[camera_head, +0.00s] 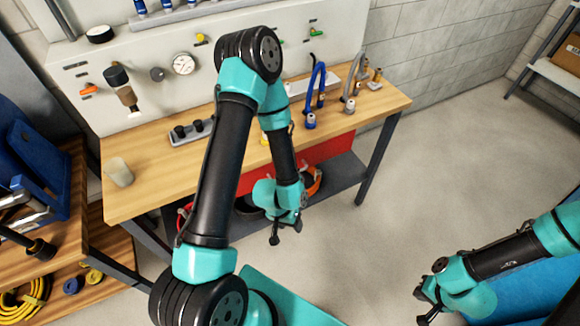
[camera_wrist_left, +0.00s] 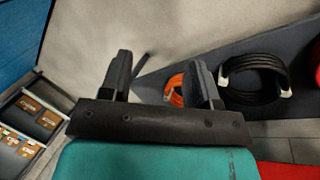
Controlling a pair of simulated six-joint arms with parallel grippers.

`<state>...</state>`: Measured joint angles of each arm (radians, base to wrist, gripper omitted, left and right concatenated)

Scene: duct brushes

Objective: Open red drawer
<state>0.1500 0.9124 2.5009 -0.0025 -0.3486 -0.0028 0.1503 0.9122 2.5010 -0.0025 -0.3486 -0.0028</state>
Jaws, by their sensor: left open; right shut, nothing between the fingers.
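The red drawer (camera_head: 338,149) shows as a red front under the wooden top of the workbench (camera_head: 385,101). My left arm hides much of it, and I cannot see its handle. A red surface, likely the drawer, also shows at the lower right of the left wrist view (camera_wrist_left: 288,171). My left gripper (camera_head: 286,231) is open and empty, in front of the bench and below the drawer front, apart from it. Its two fingers stand apart in the left wrist view (camera_wrist_left: 162,80). My right gripper (camera_head: 424,307) is shut and empty over the floor at lower right, far from the drawer.
Under the bench is a dark shelf (camera_head: 345,171) with an orange hose coil (camera_wrist_left: 176,90) and a black hose coil (camera_wrist_left: 253,80). Blue hose (camera_head: 316,85) and other fittings stand on the bench top. The floor (camera_head: 440,160) right of the bench is clear.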

